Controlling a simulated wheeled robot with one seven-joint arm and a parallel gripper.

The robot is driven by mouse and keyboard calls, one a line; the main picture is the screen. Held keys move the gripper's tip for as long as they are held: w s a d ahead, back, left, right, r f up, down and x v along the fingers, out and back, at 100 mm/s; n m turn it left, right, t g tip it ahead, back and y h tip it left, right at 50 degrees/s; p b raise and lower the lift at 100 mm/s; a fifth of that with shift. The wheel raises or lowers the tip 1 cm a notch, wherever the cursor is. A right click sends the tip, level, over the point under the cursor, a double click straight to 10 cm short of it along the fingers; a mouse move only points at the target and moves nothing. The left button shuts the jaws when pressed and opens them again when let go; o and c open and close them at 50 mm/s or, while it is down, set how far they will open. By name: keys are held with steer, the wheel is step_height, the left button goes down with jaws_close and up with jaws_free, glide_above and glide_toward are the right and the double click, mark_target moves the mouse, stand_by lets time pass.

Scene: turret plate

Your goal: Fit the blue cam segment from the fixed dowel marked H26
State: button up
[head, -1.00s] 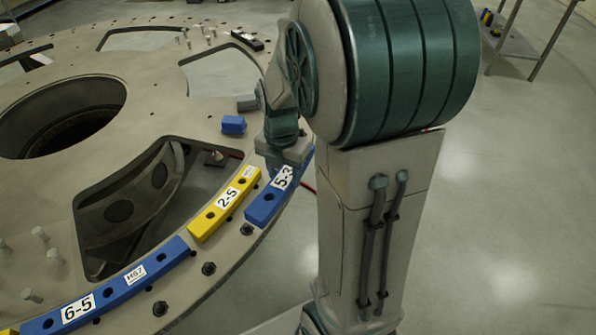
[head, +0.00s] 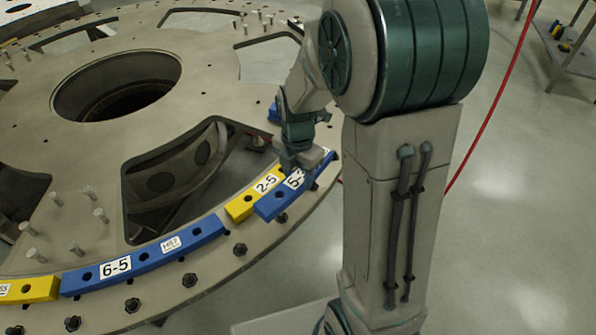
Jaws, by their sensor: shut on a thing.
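The blue cam segment (head: 272,206) has a white label that reads "5-3", partly covered by my gripper. My gripper (head: 303,168) is shut on this segment from above, near the right rim of the turret plate (head: 60,205). The segment overlaps the outer side of a yellow segment (head: 240,208) labelled "2-5" in this view. I cannot tell whether the held segment touches the plate. A marking H26 is not readable, and the dowel under or near the segment is hidden.
A longer blue segment (head: 200,234) labelled "6-5" and "H57" lies on the rim, with another yellow segment (head: 30,289) at its left. Dark bolts line the outer edge. Several pale pegs (head: 98,213) stand on the plate. A red cable (head: 490,110) hangs at right.

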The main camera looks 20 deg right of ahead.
steer(key=shift+f+b, duration=2.55)
steer(key=shift+f, duration=0.8)
steer(key=o, duration=1.4)
step_height(320, 180, up, 14)
steer(key=shift+f, duration=0.1)
